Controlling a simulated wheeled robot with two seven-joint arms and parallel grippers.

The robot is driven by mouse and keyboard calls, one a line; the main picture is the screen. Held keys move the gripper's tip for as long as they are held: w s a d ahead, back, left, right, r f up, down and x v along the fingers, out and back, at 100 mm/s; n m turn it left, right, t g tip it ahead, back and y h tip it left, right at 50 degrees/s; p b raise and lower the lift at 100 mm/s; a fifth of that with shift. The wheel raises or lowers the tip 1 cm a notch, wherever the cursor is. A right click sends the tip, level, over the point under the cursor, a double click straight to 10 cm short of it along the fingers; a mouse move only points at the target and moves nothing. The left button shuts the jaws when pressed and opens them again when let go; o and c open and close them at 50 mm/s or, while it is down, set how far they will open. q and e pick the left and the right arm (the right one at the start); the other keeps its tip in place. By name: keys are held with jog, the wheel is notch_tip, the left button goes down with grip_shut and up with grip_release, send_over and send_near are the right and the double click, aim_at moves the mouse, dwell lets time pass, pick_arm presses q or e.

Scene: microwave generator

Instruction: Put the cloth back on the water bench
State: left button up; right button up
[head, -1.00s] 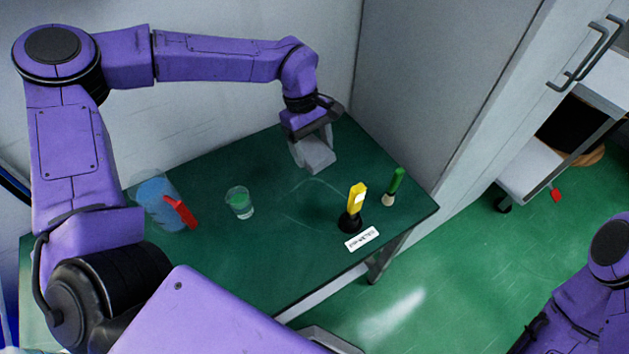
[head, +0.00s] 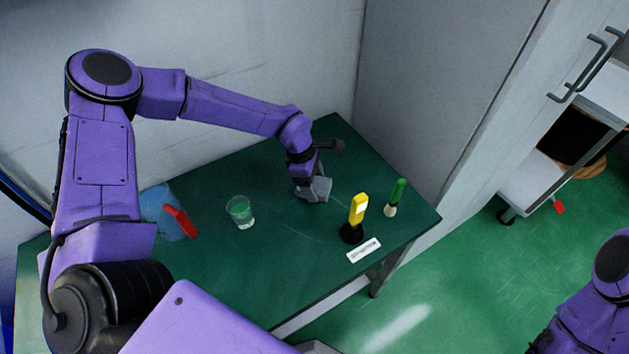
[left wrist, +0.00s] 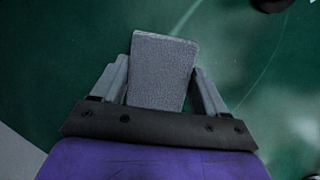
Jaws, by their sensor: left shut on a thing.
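My left gripper (head: 314,188) is over the back part of the green bench (head: 290,255) and points down. It is shut on the grey cloth (left wrist: 161,72), a folded block that shows between the two fingers in the left wrist view. In the head view the cloth is mostly merged with the grey fingers, low over the bench top. I cannot tell whether it touches the surface. My right arm shows at the lower right, but its gripper is not in view.
A blue container (head: 160,212) with a red-handled thing (head: 180,221) is further left. A yellow device (head: 358,210) on a black base, a green-handled brush (head: 396,196) and a white label (head: 364,250) are at the right.

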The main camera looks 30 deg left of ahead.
pick_arm(q)
jog(key=shift+f, duration=0.1)
jog(key=o, duration=0.9)
jog(key=shift+o, duration=0.2)
jog(key=v, duration=1.2)
